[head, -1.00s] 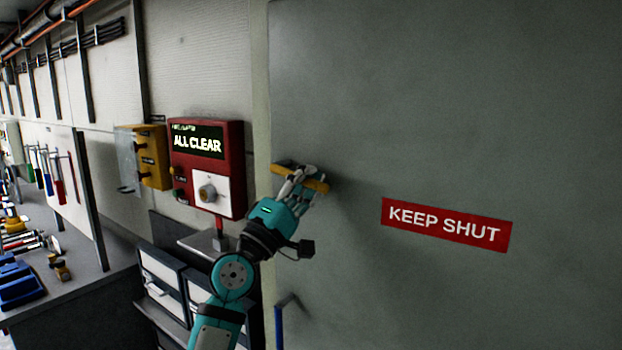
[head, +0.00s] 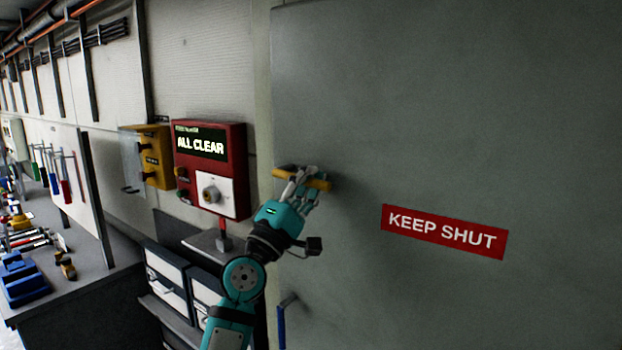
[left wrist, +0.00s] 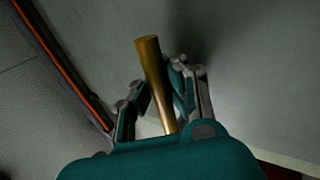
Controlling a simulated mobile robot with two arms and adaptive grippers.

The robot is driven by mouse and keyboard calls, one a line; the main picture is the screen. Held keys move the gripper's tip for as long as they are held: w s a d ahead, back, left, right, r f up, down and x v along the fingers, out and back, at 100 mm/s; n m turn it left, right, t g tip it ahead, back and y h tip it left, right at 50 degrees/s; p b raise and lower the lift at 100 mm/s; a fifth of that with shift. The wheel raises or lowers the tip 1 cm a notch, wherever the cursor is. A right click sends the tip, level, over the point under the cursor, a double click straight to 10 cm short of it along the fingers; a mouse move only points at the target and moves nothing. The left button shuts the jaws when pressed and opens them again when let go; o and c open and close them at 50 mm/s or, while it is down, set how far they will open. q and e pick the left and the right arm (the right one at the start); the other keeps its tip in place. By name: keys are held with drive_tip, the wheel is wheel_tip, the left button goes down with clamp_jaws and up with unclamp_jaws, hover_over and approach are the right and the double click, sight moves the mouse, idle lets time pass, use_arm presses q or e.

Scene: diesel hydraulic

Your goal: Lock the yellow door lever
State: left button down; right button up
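The yellow door lever (head: 318,184) sits on the grey door near its left edge and lies nearly level, tilting slightly down to the right. My left gripper (head: 300,182) reaches it from below, and its fingers cover the lever's middle. In the left wrist view the lever (left wrist: 150,60) runs between the two fingers of my left gripper (left wrist: 158,88), which look closed against its sides. The lever's mount is hidden. My right gripper is in neither view.
The grey door (head: 430,110) bears a red "KEEP SHUT" sign (head: 444,232). Left of it stand a red "ALL CLEAR" box (head: 238,165), a yellow switch box (head: 157,158) and drawers (head: 165,280). A workbench (head: 80,285) with tools is at far left. A blue handle (head: 281,325) is low.

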use_arm(q)
drive_tip(key=c, duration=1.3)
unclamp_jaws()
drive_tip(key=shift+s+a+r, duration=0.1)
drive_tip(key=shift+s+a, duration=0.15)
drive_tip(key=shift+o, duration=0.3)
drive_tip(key=shift+w+d, duration=0.15)
drive_tip(key=v, duration=1.2)
